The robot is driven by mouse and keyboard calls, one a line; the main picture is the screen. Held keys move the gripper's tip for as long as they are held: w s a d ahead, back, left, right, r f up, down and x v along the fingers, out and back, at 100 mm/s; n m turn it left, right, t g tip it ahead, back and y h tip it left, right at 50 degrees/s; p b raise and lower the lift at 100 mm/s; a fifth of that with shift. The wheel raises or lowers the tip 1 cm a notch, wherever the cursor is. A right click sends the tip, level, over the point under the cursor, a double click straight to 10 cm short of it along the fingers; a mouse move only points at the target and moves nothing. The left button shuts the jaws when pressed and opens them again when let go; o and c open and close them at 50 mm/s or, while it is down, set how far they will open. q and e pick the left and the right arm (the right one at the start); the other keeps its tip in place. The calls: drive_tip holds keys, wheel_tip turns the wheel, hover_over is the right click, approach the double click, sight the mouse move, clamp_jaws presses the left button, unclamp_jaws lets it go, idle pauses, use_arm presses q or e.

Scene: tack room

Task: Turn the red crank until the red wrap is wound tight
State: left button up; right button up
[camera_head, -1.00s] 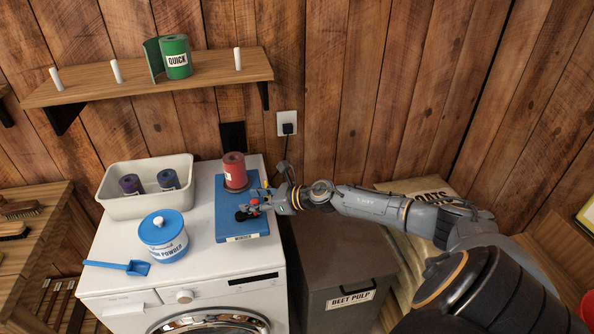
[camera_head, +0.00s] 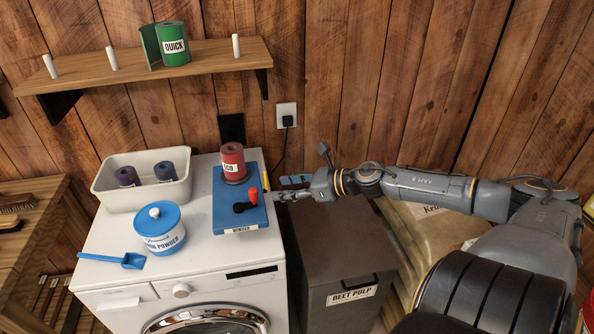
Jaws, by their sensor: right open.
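The red wrap (camera_head: 233,162) stands upright as a roll on the blue winder board (camera_head: 228,217) on top of the white washing machine. It looks closely rolled, with a pale label on its side. The red crank knob (camera_head: 253,196) sits on a black arm (camera_head: 242,207) on the board, in front of the wrap and pointing right. My right gripper (camera_head: 281,190) is open and empty, just right of the board and the knob, apart from the crank. My left gripper is not in view.
A white bin (camera_head: 143,206) with two dark rolls, a blue-lidded powder tub (camera_head: 161,229) and a blue scoop (camera_head: 117,259) stand left of the board. A shelf (camera_head: 150,78) with a green roll (camera_head: 173,45) hangs above. A beet pulp bin (camera_head: 335,262) stands right.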

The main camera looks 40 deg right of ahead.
drive_tip(key=shift+p+v, duration=0.5)
drive_tip(key=shift+v, duration=1)
